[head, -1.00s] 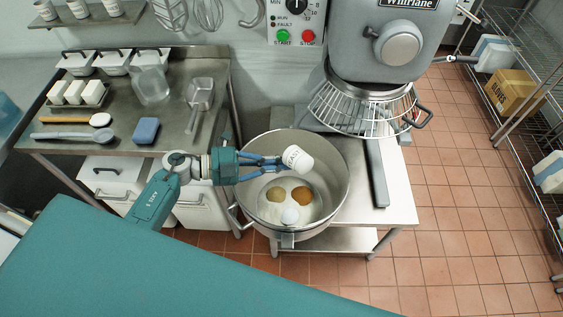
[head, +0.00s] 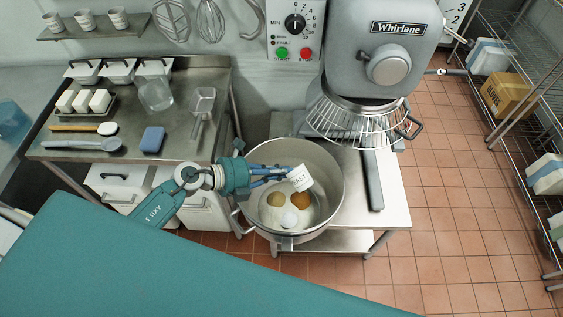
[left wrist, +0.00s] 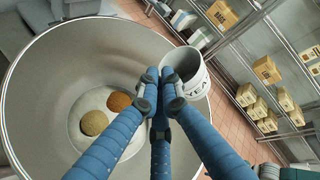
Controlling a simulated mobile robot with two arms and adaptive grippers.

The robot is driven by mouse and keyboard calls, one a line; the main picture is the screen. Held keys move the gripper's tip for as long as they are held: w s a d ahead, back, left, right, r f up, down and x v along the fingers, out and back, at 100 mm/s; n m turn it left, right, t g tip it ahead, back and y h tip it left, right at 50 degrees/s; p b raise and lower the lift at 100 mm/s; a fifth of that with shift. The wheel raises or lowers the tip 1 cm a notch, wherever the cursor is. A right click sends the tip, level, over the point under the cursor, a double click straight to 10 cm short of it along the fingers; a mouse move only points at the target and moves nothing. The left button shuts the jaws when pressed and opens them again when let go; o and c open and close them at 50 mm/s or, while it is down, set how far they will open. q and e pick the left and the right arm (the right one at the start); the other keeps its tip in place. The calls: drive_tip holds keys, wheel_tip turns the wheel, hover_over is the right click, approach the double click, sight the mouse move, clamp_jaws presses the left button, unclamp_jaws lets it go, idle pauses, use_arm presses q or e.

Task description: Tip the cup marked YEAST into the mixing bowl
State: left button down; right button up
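The white cup marked YEAST (head: 300,179) is held over the mixing bowl, tilted, with part of its lettering showing. My left gripper (head: 287,174) is shut on the cup, its blue fingers coming from the left. In the left wrist view the cup (left wrist: 194,88) is at the fingertips, its open mouth and dark inside visible; its contents cannot be made out. My right gripper is not in view.
The mixer (head: 385,60) with its wire guard (head: 350,122) stands just behind the bowl. A steel side table (head: 180,110) at left carries white containers, a clear jug (head: 156,93), a scoop (head: 203,105) and a blue sponge (head: 153,139). A wire rack (head: 520,110) is at right.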

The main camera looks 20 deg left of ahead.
use_arm(q)
drive_tip(key=shift+d+r+m+t+y+b, duration=0.15)
drive_tip(key=shift+m+t+y+b, duration=0.3)
drive_tip(key=shift+m+y, duration=0.5)
drive_tip(key=s+a+r+m+t+y, duration=0.2)
drive_tip(key=s+a+m, duration=0.3)
drive_tip(key=s+a, duration=0.3)
drive_tip(key=shift+s+a+y, duration=0.15)
drive_tip(key=shift+a+y, duration=0.4)
drive_tip(key=shift+a, duration=0.4)
